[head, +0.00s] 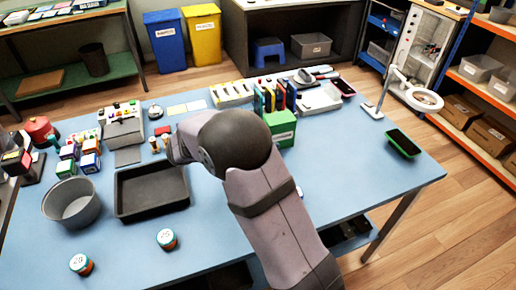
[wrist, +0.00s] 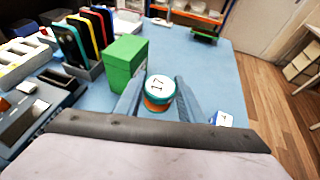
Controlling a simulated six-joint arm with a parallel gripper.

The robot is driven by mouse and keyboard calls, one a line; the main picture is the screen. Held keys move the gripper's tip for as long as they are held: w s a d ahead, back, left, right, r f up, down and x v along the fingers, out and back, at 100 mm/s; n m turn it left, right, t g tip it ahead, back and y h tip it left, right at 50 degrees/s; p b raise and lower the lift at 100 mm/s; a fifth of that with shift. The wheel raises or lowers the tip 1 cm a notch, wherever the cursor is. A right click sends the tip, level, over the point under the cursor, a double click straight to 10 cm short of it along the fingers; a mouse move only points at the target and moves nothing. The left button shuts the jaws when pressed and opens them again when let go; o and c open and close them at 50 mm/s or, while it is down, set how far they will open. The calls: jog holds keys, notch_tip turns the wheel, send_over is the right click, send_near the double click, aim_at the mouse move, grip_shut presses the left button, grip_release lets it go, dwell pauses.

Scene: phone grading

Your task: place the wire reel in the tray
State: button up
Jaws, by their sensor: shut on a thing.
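The wire reel (wrist: 160,90), round with a white top marked 17 and teal and orange sides, sits between the two fingers of my gripper (wrist: 159,82) in the wrist view. My gripper is shut on it, just right of a green box (wrist: 127,62). I cannot tell whether the reel touches the table. In the head view my arm hides both the gripper and this reel. The dark tray (head: 128,211) lies empty on the blue table, left of my arm.
Two similar round pieces (head: 81,264) (head: 167,239) stand in front of the tray. A grey pot (head: 70,203) stands at the tray's left. The green box (head: 281,128) and a rack of phones (head: 272,97) are behind my arm.

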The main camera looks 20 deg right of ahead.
jog(key=shift+a, duration=0.1)
jog(key=shift+w+a+f, duration=0.1)
jog(key=shift+a+f, duration=0.05)
jog(key=shift+a, duration=0.25)
jog(key=a+n+t+y+b, duration=0.1)
jog(key=a+n+t+b, duration=0.2)
jog(key=a, duration=0.7)
jog(key=r+n+t+y+b, duration=0.1)
jog(key=n+t+y+b, duration=0.2)
jog(key=n+t+y, duration=0.55)
send_over(154, 191)
jog(key=n+g+y, duration=0.1)
jog(key=n, duration=0.1)
jog(key=shift+f+b, duration=0.3)
jog(key=shift+f, duration=4.7)
